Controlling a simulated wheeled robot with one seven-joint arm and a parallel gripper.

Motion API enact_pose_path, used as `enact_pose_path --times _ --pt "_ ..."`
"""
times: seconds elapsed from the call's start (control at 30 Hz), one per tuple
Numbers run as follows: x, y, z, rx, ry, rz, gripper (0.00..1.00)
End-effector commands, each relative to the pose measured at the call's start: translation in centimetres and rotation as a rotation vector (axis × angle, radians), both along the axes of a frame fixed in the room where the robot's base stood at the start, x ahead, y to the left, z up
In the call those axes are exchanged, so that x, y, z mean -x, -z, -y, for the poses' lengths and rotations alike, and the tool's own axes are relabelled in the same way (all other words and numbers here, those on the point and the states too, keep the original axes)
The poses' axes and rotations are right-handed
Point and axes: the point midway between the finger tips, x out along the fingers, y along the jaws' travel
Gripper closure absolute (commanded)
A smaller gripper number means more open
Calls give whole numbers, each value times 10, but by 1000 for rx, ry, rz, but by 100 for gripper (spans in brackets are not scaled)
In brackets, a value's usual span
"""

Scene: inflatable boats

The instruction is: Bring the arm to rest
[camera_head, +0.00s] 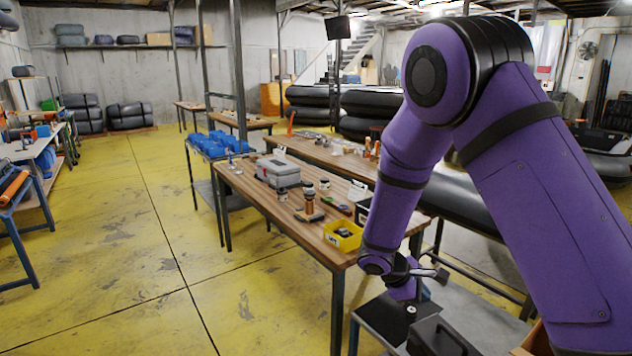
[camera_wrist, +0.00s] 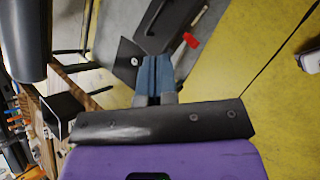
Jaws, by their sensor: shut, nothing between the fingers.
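My purple arm is bent across the right side of the head view, its forearm hanging down in front of the near workbench end. My gripper (camera_wrist: 154,72) is shut and empty in the wrist view, its two blue-grey fingers side by side. Beyond the fingers in the wrist view is a dark plate (camera_wrist: 128,66) with a pale round spot. The fingers overlap it in the picture; I cannot tell the gap.
A wooden workbench (camera_head: 262,205) stands left of my forearm, with a grey toolbox (camera_head: 278,172) and a yellow bin (camera_head: 343,236) on it. A dark plate (camera_head: 385,318) and black case (camera_head: 440,338) lie low below my wrist. The yellow floor (camera_head: 120,240) at left is clear.

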Motion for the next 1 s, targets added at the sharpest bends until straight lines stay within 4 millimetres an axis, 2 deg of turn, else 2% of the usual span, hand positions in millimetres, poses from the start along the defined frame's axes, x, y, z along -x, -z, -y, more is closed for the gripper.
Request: enact_pose_path --times 0.03,0.1,0.27,0.5,0.7,1.0 --pt "3 -19 5 -30 40 27 100" --pt "9 -40 10 -70 92 58 100" --pt "27 -88 21 -163 208 129 100" --pt "62 -152 38 -302 368 234 100" --pt "98 -199 50 -420 492 322 100" --pt "159 -255 62 -599 652 456 100"
